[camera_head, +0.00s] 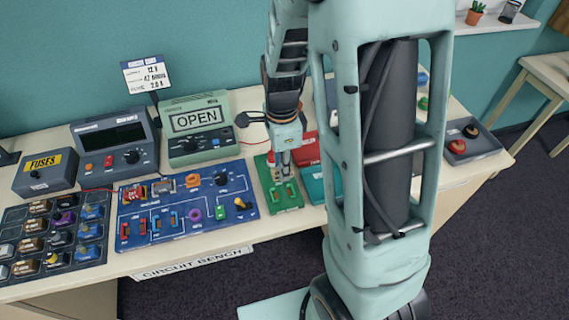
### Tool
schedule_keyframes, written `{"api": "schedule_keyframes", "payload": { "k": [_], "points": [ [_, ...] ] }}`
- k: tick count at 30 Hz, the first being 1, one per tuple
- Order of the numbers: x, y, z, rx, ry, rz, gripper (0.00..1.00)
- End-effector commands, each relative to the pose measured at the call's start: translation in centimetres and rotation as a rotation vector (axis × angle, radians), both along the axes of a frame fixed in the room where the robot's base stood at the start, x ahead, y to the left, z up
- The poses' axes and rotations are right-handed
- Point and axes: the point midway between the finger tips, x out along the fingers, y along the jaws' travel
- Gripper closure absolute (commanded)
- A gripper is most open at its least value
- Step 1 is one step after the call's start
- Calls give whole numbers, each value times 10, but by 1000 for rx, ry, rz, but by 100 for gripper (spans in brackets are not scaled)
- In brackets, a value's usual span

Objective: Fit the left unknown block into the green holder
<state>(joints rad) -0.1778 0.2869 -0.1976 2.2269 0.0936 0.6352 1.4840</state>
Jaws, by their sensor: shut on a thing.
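The green holder (290,205) is a small green board on the bench, just right of the blue circuit board. My gripper (284,160) points down over the holder's back part. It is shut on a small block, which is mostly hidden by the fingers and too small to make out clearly. I cannot tell whether the block touches the holder or is seated in it. Small reddish and light parts show on the holder's surface near the fingers. I cannot tell any other unknown block apart in this view.
A blue circuit board (206,214) with several parts lies left of the holder. Behind stand a green meter reading OPEN (185,148) and a dark instrument (100,160). A compartment tray (70,268) is at left.

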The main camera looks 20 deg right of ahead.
Motion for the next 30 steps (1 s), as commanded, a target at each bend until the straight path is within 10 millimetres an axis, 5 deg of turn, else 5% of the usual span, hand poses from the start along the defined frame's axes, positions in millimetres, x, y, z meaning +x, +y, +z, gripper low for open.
{"api": "schedule_keyframes", "payload": {
  "k": [30],
  "points": [
    [0, 0, -75, 0, 0, 1, 100]
  ]
}}
